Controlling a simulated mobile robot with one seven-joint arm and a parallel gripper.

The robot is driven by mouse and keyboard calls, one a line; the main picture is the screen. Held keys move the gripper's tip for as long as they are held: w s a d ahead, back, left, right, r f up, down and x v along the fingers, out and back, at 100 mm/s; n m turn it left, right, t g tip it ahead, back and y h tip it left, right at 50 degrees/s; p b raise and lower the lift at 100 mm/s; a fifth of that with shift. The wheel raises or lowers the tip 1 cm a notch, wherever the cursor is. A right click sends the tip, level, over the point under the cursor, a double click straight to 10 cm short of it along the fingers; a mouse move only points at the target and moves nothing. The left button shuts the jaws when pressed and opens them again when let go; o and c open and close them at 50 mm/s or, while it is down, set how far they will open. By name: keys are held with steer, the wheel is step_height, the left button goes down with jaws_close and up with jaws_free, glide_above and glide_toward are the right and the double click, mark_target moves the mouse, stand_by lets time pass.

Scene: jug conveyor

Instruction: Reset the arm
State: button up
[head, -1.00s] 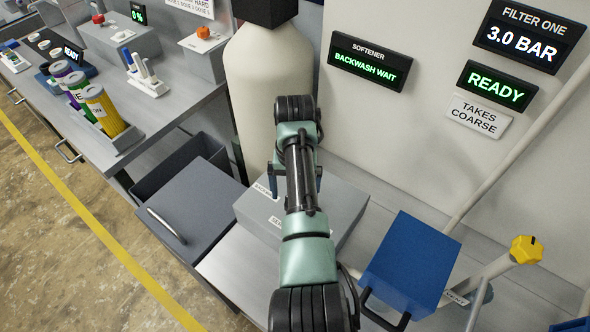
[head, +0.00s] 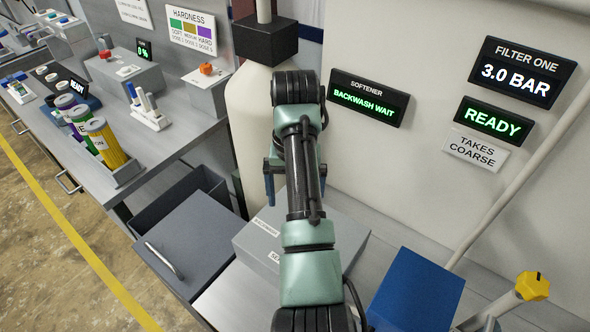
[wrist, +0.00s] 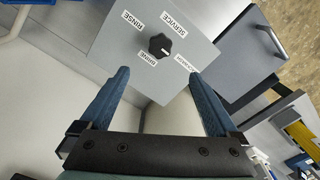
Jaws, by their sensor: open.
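My gripper (wrist: 160,100) is open and empty in the wrist view, its two blue fingers wide apart. Beyond the fingertips is a grey box (wrist: 190,22) with a black knob (wrist: 160,45) and labels around it, including SERVICE, RINSE and BRINE. Nothing is between the fingers, and they look apart from the box. In the head view my arm reaches up the middle, over the grey box (head: 345,240), and hides part of it and the knob. One blue finger (head: 269,180) shows beside the arm, in front of the white softener tank (head: 250,115).
A blue box (head: 415,292) and a yellow valve knob (head: 532,286) are at the right. The left bench holds coloured canisters (head: 105,140). The softener display (head: 368,97) reads BACKWASH WAIT.

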steer(key=w+a+r+t, duration=0.2)
steer(key=w+r+t, duration=0.5)
steer(key=r, duration=0.2)
step_height(320, 180, up, 17)
steer(key=t+y, duration=0.1)
steer(key=t, duration=0.7)
steer(key=s+d+r+t+h, duration=0.1)
steer(key=s+d+r+t, duration=0.1)
steer(key=s+r+t, duration=1)
steer(key=s+r, duration=1)
steer(key=r, duration=0.2)
